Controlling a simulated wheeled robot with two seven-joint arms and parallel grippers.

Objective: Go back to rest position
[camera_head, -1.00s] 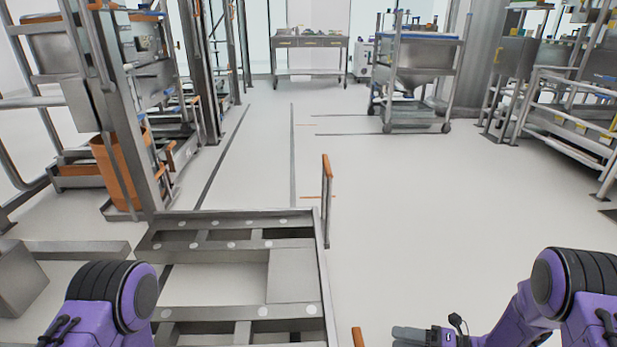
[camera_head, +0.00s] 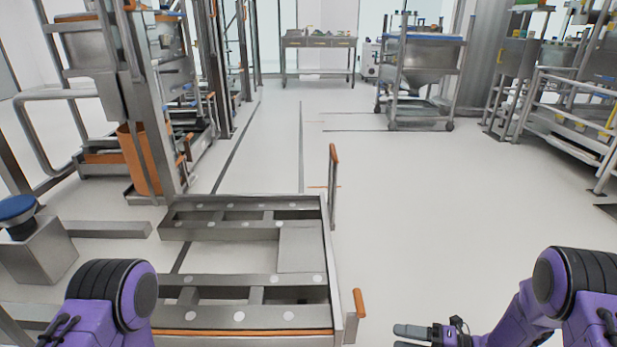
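My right gripper (camera_head: 414,337) shows at the bottom edge, right of centre, over bare floor. Its grey fingers point left, and the lower part is cut off by the frame, so its opening cannot be read. It touches nothing that I can see. My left arm shows only as a purple and black link at the bottom left; its gripper is out of view. A low grey metal frame platform (camera_head: 250,281) lies on the floor just ahead, left of centre.
Orange-topped posts (camera_head: 333,186) stand at the platform's right side. A block with a blue-topped knob (camera_head: 20,213) is at the far left. A steel hopper cart (camera_head: 424,75) and a table (camera_head: 318,42) stand at the back. Racks line the right. The centre-right floor is clear.

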